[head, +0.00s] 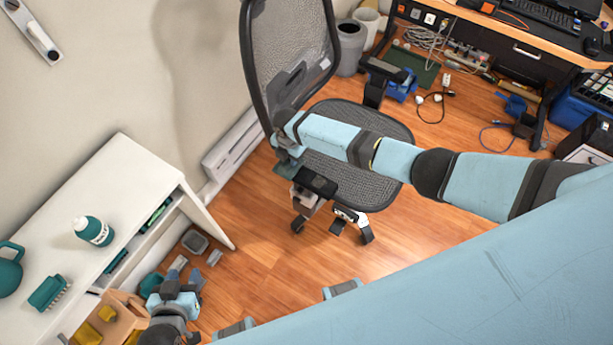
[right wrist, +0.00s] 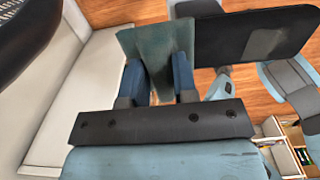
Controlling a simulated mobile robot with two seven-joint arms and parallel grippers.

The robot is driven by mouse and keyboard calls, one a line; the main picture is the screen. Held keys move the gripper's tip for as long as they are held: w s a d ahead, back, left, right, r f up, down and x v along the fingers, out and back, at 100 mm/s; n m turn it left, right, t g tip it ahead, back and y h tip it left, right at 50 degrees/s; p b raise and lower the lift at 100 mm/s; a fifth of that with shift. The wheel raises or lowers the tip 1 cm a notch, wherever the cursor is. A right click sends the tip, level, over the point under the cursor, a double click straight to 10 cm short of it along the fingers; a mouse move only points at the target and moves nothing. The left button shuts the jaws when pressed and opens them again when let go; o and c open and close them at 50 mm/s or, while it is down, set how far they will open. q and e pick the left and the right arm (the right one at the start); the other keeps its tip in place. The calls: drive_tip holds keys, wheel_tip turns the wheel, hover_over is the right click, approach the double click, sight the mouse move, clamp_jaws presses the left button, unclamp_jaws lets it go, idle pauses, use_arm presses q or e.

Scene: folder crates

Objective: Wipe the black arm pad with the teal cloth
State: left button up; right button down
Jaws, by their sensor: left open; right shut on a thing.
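The black arm pad (head: 318,185) is on the near side of the mesh office chair (head: 365,180). In the right wrist view the pad (right wrist: 225,38) is a wide black slab with a pale grey smudge on it. My right gripper (head: 283,157) is shut on the teal cloth (head: 286,171), at the left end of the pad. In the right wrist view the cloth (right wrist: 152,42) hangs between the blue fingers, its edge by the pad; I cannot tell whether they touch. My left gripper (head: 180,283) is open and empty at the lower left.
A wooden caddy (head: 120,312) stands near my left gripper. A desk (head: 500,35) with cables below is at upper right. The floor before the chair is clear.

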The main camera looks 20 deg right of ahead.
drive_tip(key=s+d+p, duration=0.2)
drive_tip(key=p, duration=0.1)
drive_tip(key=shift+s+d+r, duration=0.1)
drive_tip(key=shift+s+r, duration=0.1)
drive_tip(key=shift+s, duration=0.2)
drive_tip(key=shift+s+d+f+p, duration=0.15)
drive_tip(key=shift+s+d+p, duration=0.2)
drive_tip(key=shift+s, duration=0.1)
drive_tip(key=s+d+p, duration=0.2)
drive_tip(key=s+p, duration=0.1)
drive_tip(key=shift+s+d, duration=0.1)
drive_tip(key=shift+d, duration=0.15)
drive_tip(key=shift+s+d, duration=0.1)
drive_tip(key=shift+s, duration=0.05)
